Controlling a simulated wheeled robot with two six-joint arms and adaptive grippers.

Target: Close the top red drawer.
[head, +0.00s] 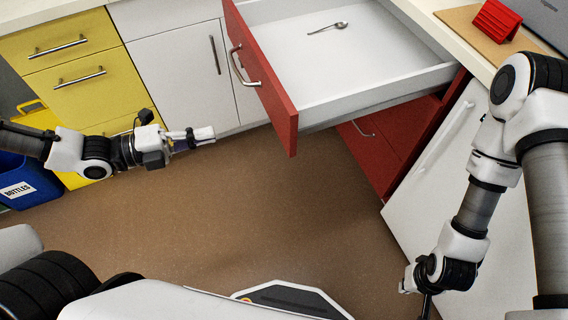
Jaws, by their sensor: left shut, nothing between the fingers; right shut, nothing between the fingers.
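The top red drawer (263,75) is pulled well out from the counter, with its red front facing left and its white inside showing. A metal bar handle (241,68) is on its front. A spoon (327,28) lies inside on the drawer floor. My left gripper (203,134) is shut and empty, in front of the cabinets, to the left of the drawer front's lower end and apart from it. My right gripper (424,303) is low at the bottom right, pointing down, its fingertips partly cut off by the frame edge; it holds nothing visible.
Below is another red drawer (372,150), which looks closed. White cabinet doors (173,58) and yellow drawers (72,68) stand at the left, with a blue bin (33,184) beside them. A red object (495,20) sits on the right counter. The brown floor (260,215) is clear.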

